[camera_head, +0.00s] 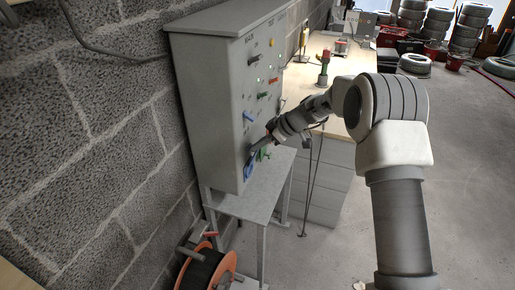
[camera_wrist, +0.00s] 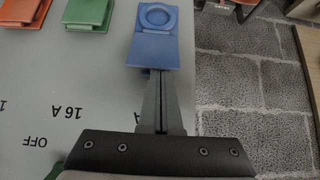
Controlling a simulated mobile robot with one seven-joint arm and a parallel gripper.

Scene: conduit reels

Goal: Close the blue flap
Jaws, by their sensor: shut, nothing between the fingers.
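The blue flap (camera_wrist: 153,38) shows in the wrist view on the grey panel, near the panel's right edge. It is a blue plate with a round ring on its upper part. My gripper (camera_wrist: 156,75) is shut with nothing between its fingers, and its tips are at the lower edge of the blue flap. I cannot tell whether they touch it. In the head view my gripper (camera_head: 256,148) is at the front of the grey cabinet (camera_head: 205,100), beside a blue part (camera_head: 249,172) low on the panel. How far the flap stands open is unclear.
Green (camera_wrist: 87,15) and red (camera_wrist: 22,11) flaps sit left of the blue one. The cabinet stands on a grey table (camera_head: 258,190) against a block wall (camera_head: 90,120). An orange reel (camera_head: 228,268) is on the floor below.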

